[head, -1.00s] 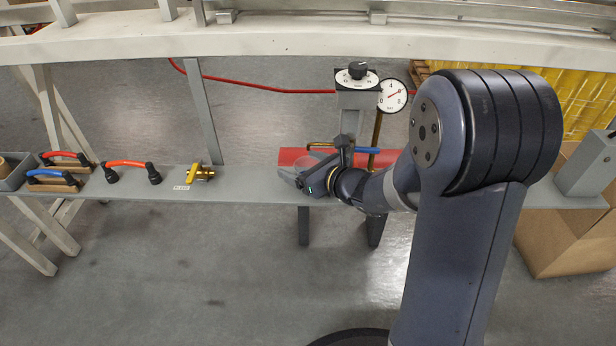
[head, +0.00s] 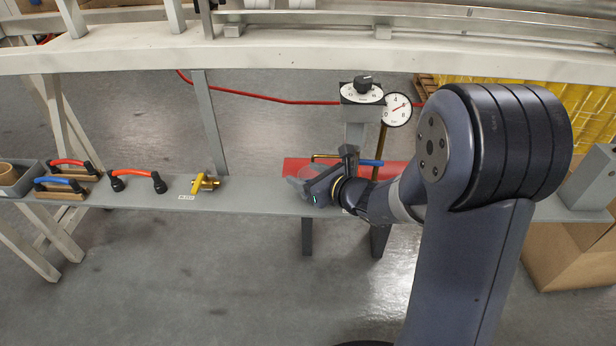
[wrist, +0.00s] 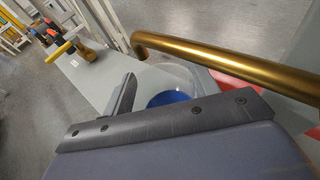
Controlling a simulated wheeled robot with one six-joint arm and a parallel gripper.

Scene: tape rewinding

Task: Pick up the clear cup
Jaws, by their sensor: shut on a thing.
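The clear cup (head: 298,184) is a small see-through shape at the left end of my gripper (head: 313,188), over the grey shelf by the gauge post. My gripper is shut on it. In the wrist view the cup (wrist: 178,72) shows as a faint clear rim between my fingers (wrist: 160,88), with something blue (wrist: 168,98) seen in or through it. My gripper body hides the lower part of the cup, so I cannot tell whether it touches the shelf.
A brass pipe (wrist: 230,52) runs close past the cup. A dial gauge (head: 396,109) and a black knob (head: 363,84) stand behind my gripper. A yellow-handled valve (head: 203,184) and an orange handle (head: 137,174) lie left on the grey shelf (head: 250,190).

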